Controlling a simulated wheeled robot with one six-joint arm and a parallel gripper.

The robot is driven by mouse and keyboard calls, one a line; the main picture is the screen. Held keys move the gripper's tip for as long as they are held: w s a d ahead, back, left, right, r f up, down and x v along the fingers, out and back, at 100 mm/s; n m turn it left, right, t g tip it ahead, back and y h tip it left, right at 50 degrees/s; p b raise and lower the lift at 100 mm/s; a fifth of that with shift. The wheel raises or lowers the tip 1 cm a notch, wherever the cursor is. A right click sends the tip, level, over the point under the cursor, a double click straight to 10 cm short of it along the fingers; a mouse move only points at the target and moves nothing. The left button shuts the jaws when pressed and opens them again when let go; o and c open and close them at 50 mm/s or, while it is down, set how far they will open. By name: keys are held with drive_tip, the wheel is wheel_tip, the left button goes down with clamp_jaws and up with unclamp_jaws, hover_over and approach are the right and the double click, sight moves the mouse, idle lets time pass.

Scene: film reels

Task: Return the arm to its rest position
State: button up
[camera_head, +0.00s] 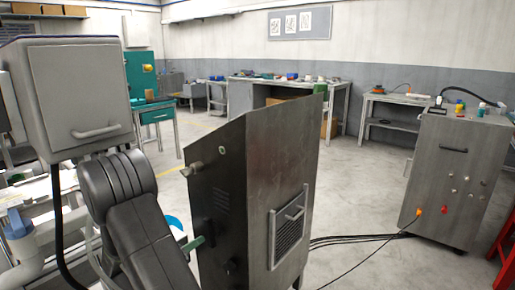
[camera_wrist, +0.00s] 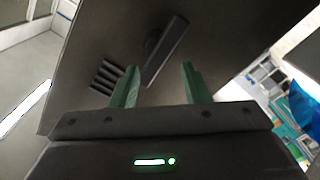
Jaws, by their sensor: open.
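My gripper (camera_wrist: 160,67) is open in the wrist view. Its two green fingers are apart with nothing between them. Beyond the fingers is a dark metal surface with a bar-like handle (camera_wrist: 166,48) and a row of slots (camera_wrist: 106,76). In the head view my dark arm (camera_head: 140,225) reaches down and right at the lower left. A green fingertip of my gripper (camera_head: 196,243) shows beside the left face of a tall dark metal cabinet (camera_head: 290,130). The rest of the gripper is hidden there, and I cannot tell whether it touches the cabinet.
A grey box with a handle (camera_head: 82,92) is close at the upper left. A wheeled grey cabinet (camera_head: 455,180) stands at the right, with cables on the floor (camera_head: 365,237). Workbenches (camera_head: 340,84) line the back. The floor between is open.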

drive_tip(key=p+v, duration=0.1)
drive_tip(key=v, duration=0.6)
drive_tip(key=shift+s+a, duration=0.25)
drive_tip(key=shift+s, duration=0.1)
drive_tip(key=shift+d+r, duration=0.1)
